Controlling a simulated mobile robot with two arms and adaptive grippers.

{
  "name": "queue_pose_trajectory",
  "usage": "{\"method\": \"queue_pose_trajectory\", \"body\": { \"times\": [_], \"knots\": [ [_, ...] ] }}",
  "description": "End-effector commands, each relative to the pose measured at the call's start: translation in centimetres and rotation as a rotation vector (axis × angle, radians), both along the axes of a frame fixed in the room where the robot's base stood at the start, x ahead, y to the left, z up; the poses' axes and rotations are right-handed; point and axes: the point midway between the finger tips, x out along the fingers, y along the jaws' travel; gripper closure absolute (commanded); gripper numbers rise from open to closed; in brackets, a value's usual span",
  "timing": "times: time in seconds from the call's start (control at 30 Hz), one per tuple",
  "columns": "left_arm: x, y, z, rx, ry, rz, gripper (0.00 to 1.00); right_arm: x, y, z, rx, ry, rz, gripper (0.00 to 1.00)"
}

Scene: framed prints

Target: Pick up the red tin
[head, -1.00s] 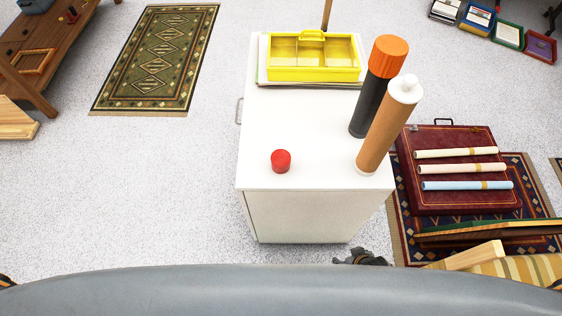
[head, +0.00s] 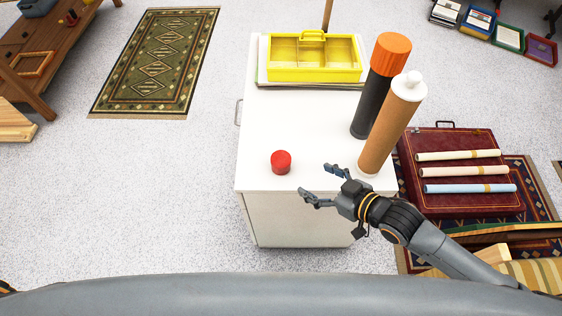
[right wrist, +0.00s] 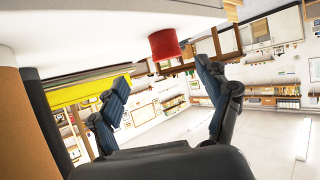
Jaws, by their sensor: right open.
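The small red tin (head: 281,162) stands on the white cabinet top (head: 270,115), near its front edge. It also shows in the right wrist view (right wrist: 165,45), beyond the fingertips. My right gripper (head: 315,181) is open and empty, to the right of the tin and apart from it, at the cabinet's front edge. Its two spread fingers also show in the right wrist view (right wrist: 160,82). My left gripper is not in view.
A brown tube (head: 388,130) with a white cap and a dark tube (head: 372,100) with an orange cap stand right of the tin, close to my right gripper. A yellow divided tray (head: 313,75) sits at the back. The cabinet top left of the tubes is mostly clear.

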Motion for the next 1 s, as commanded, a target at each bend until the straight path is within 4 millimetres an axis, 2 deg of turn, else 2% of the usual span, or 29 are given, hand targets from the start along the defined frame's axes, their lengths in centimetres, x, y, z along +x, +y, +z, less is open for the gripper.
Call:
{"method": "queue_pose_trajectory", "body": {
  "times": [0.17,0.27,0.6,0.87,1.0],
  "knots": [
    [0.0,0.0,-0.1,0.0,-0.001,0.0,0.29,0.1,-0.6,1.1,0.058,-0.046,0.058,0.23],
    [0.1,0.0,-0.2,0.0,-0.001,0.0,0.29,0.5,-0.1,1.0,0.071,-0.051,0.062,0.23],
    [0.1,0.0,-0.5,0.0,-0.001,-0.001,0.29,4.4,4.3,-1.4,0.072,-0.052,0.062,0.23],
    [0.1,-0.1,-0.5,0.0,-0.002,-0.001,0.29,5.6,5.8,-2.1,0.07,-0.051,0.062,0.23],
    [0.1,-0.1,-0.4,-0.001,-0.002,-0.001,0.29,6.8,7.4,-2.6,0.072,-0.052,0.062,0.23]
  ]
}}
